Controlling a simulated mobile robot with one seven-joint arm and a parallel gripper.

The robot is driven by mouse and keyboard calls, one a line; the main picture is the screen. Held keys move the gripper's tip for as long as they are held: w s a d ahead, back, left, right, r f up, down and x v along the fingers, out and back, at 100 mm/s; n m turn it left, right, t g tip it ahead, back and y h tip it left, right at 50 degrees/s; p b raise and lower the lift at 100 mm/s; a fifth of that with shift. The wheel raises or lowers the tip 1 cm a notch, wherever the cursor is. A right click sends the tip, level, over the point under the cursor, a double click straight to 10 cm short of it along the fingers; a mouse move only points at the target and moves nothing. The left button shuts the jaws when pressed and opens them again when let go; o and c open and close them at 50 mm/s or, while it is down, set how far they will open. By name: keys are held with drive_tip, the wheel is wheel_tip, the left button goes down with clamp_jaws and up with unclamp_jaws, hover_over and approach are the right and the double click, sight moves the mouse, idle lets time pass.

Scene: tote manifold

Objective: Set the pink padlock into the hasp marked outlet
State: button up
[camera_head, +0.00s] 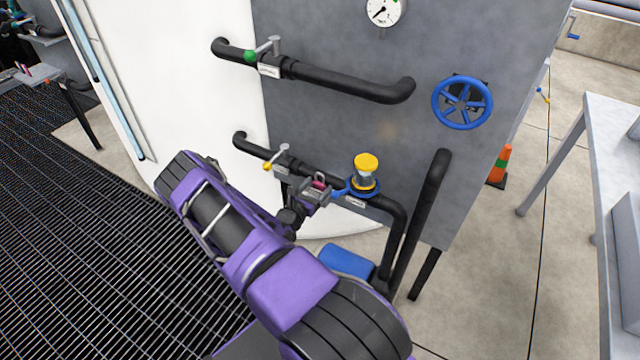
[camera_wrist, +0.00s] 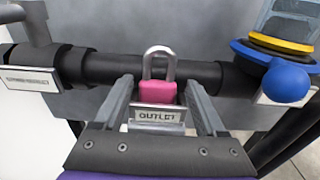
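The pink padlock (camera_wrist: 158,92) stands upright with its grey shackle on top, in front of the black pipe in the wrist view. It also shows as a small pink patch in the head view (camera_head: 319,183). A plate marked OUTLET (camera_wrist: 158,115) is just in front of and below the padlock body. The hasp itself is not clearly visible, and I cannot tell how the padlock engages it. My gripper (camera_wrist: 160,82) is open, with one finger on each side of the padlock and a narrow gap showing at both sides.
A blue-and-yellow valve (camera_head: 365,172) is close to the right of my gripper on the lower pipe. A yellow-tipped lever (camera_head: 268,166) is to the left. The upper pipe (camera_head: 350,84) and blue handwheel (camera_head: 462,102) are higher on the grey panel (camera_head: 330,25).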

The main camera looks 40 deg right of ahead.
drive_tip(key=shift+o, duration=0.7)
drive_tip(key=p+v, duration=0.1)
drive_tip(key=v, duration=1.6)
drive_tip(key=shift+a, duration=0.25)
